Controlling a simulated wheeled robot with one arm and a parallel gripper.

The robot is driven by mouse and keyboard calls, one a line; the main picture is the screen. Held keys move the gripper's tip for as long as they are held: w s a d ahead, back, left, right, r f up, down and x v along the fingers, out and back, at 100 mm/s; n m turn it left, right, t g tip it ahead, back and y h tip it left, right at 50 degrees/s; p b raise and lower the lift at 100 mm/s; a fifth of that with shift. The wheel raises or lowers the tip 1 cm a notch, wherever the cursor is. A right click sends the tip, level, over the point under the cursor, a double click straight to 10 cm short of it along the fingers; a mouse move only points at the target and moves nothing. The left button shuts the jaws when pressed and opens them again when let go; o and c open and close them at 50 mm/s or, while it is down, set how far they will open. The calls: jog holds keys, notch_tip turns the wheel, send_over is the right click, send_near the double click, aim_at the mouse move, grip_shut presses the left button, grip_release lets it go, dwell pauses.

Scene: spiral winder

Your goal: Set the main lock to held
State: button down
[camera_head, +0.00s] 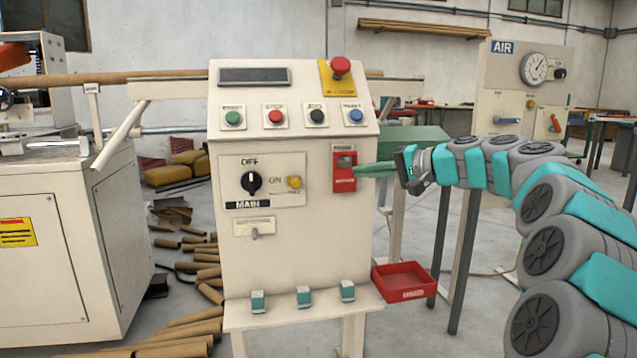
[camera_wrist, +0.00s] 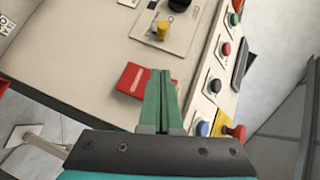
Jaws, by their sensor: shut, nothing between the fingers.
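The control panel (camera_head: 291,221) has a black rotary knob (camera_head: 251,182) above a "MAIN" label, with "OFF" above it and "ON" to its right. A small yellow piece (camera_head: 294,183), perhaps the main lock, sits right of "ON". Its lock state is too small to tell. The wrist view also shows the yellow piece (camera_wrist: 162,29) and part of the knob (camera_wrist: 179,4). My gripper (camera_head: 356,170) is shut and empty, with green fingers pointing left at the red holder (camera_head: 344,184) on the panel. In the wrist view my gripper (camera_wrist: 161,73) overlaps the holder's edge (camera_wrist: 132,80); I cannot tell whether they touch.
Push buttons (camera_head: 275,116) and a red emergency stop (camera_head: 340,66) sit above. A toggle (camera_head: 254,235) is below the knob. A red tray (camera_head: 404,281) is at lower right, and small teal-topped blocks (camera_head: 303,297) stand on the front shelf. Cardboard tubes lie on the floor at left.

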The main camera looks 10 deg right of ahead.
jog(key=shift+d+r, duration=0.1)
jog(key=shift+d, duration=0.1)
jog(key=shift+w+a, duration=0.1)
send_near(300, 180)
jog(key=w, duration=0.3)
jog(key=a, duration=0.1)
jog(key=a+f+b, duration=0.1)
jog(key=a, duration=0.1)
jog(key=shift+w+f, duration=0.15)
jog(key=shift+w, duration=0.05)
jog(key=shift+a+f, duration=0.1)
jog(key=shift+a, duration=0.4)
